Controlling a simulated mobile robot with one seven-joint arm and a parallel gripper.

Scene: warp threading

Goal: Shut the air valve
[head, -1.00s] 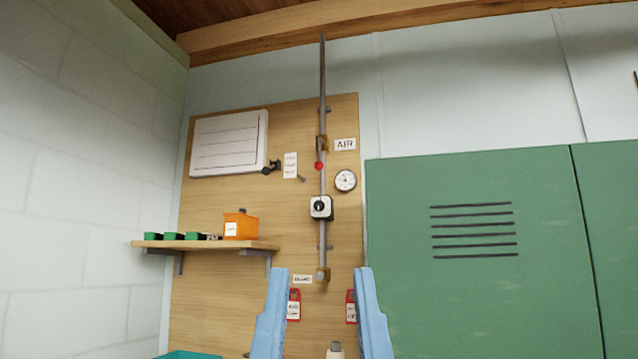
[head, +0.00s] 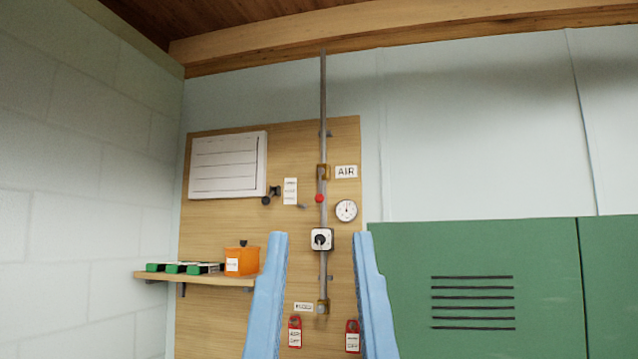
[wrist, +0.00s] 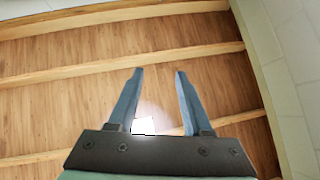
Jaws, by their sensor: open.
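The air valve (head: 323,172) is a brass body on the grey vertical pipe, beside a white AIR label (head: 346,172). A red knob (head: 319,198) sits just below it, close along the pipe; its lever is too small to make out clearly. A round gauge (head: 346,210) is to the right. My gripper (head: 320,237) is open and empty, blue fingers pointing up, its tips below the valve in the picture and either side of the pipe. In the wrist view my gripper (wrist: 159,72) faces the wooden ceiling; the valve is not seen there.
A switch box (head: 321,239) and a lower brass fitting (head: 323,307) are on the pipe. Two red tags (head: 295,332) (head: 353,337) hang below. A shelf (head: 220,281) with an orange box (head: 242,260) is at left. Green lockers (head: 470,250) stand at right.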

